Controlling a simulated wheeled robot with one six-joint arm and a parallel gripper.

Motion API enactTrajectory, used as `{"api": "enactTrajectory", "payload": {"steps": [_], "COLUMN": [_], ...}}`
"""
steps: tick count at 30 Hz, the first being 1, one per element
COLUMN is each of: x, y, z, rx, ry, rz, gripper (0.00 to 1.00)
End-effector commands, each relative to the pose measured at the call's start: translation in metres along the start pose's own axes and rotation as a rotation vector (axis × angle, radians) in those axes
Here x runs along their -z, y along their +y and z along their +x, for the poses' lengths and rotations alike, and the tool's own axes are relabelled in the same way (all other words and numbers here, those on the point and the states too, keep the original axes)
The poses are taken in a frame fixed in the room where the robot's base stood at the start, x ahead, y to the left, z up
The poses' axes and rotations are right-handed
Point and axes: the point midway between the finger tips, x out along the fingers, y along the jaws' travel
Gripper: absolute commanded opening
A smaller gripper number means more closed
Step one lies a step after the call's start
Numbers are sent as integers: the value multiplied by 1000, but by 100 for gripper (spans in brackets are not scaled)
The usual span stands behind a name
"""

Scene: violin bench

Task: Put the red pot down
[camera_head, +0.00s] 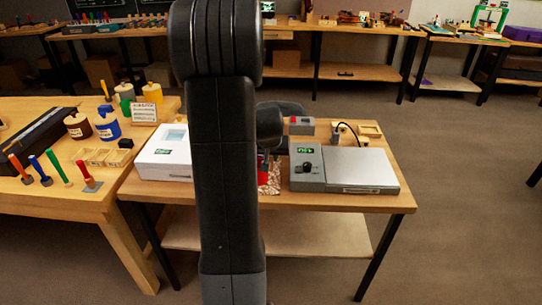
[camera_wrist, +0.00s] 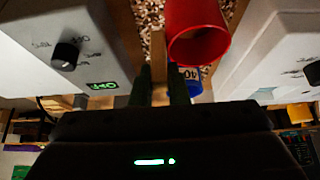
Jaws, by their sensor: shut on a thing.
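The red pot (camera_wrist: 197,32) shows in the wrist view with its round rim towards the camera. In the head view only a small red part of it (camera_head: 263,174) shows beside my arm, over a speckled mat (camera_head: 273,182). My gripper (camera_wrist: 162,82) is shut, with a pale wooden piece between its dark fingers that looks like the pot's handle. Whether the pot's base touches the mat cannot be told. My arm hides most of the gripper and pot in the head view.
A grey device with a knob and green display (camera_head: 307,167) stands right of the pot, a white box (camera_head: 165,155) left. The gap between them is narrow. A small grey box with a red top (camera_head: 301,126) stands behind. Jars and tools crowd the left bench (camera_head: 30,192).

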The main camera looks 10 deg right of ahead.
Motion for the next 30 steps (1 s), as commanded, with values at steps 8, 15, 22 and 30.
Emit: {"api": "enactTrajectory", "payload": {"steps": [8,15,22,30], "x": [-1,0,2,2], "y": [0,0,0,0], "z": [2,1,-20,-71], "rx": [0,0,0,0], "ry": [0,0,4,5], "rz": [0,0,1,-1], "gripper": [36,36,36,36]}}
